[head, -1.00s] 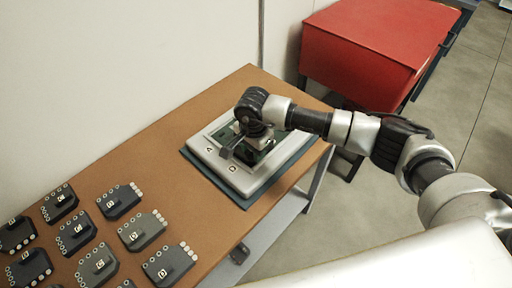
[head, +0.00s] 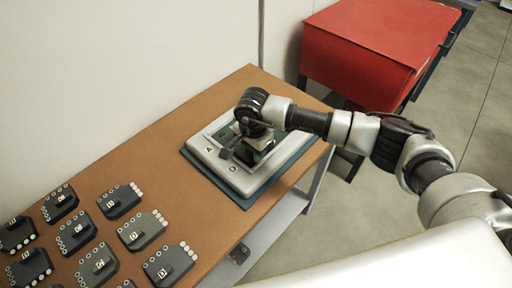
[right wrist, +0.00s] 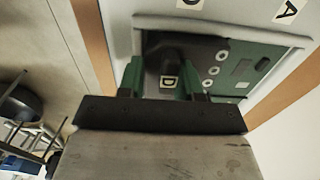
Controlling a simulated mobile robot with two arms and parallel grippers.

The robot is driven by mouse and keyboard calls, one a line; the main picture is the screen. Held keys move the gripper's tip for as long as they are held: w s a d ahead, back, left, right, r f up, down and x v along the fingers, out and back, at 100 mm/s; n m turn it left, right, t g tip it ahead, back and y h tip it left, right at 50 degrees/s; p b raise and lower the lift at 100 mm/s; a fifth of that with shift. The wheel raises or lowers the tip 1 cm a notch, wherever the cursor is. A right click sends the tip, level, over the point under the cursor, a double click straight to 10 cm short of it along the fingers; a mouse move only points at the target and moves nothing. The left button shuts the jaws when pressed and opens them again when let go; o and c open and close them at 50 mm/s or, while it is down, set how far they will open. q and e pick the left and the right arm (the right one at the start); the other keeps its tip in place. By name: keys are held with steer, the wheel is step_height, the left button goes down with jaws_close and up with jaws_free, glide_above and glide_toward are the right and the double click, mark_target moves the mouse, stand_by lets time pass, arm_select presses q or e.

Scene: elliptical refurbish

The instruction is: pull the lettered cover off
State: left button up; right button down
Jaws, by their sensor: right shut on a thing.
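The lettered cover (right wrist: 201,54) is a dark plate with a raised grip, a small "D" label and a row of round holes. It lies in the recess of a pale housing (right wrist: 118,38), over a green board (right wrist: 237,75). My right gripper (right wrist: 163,80) points down, its green fingers on either side of the grip, shut on it. In the head view my right gripper (head: 250,142) hides most of the cover. The housing (head: 236,182) carries "A" and "D" marks. I cannot tell whether the cover is lifted. My left gripper is not in view.
The housing rests on a blue mat (head: 256,196) on a brown table (head: 190,205). Several lettered dark covers, including one marked D (head: 171,266), lie at the table's left. A wall is behind. A red cabinet (head: 365,55) stands beyond the table's far end.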

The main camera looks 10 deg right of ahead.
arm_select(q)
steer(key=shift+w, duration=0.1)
arm_select(e)
steer(key=shift+a+f, duration=0.1)
steer(key=shift+a, duration=0.1)
stand_by(0.5)
steer(key=c, duration=1.3)
jaws_free()
steer(key=shift+w+a+f, duration=0.15)
steer(key=shift+w+a, duration=0.05)
steer(key=shift+w, duration=0.05)
steer(key=shift+o, duration=1.4)
steer(key=shift+w+a+f, duration=0.1)
steer(key=shift+w, duration=0.05)
steer(key=shift+o, duration=1.2)
steer(key=o, duration=0.5)
steer(key=shift+s+d, duration=0.35)
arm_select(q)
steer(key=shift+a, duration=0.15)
arm_select(e)
steer(key=shift+w, duration=0.1)
arm_select(q)
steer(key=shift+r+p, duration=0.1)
steer(key=shift+p, duration=0.2)
arm_select(e)
steer(key=shift+w+d+r, duration=0.1)
steer(key=shift+r, duration=0.2)
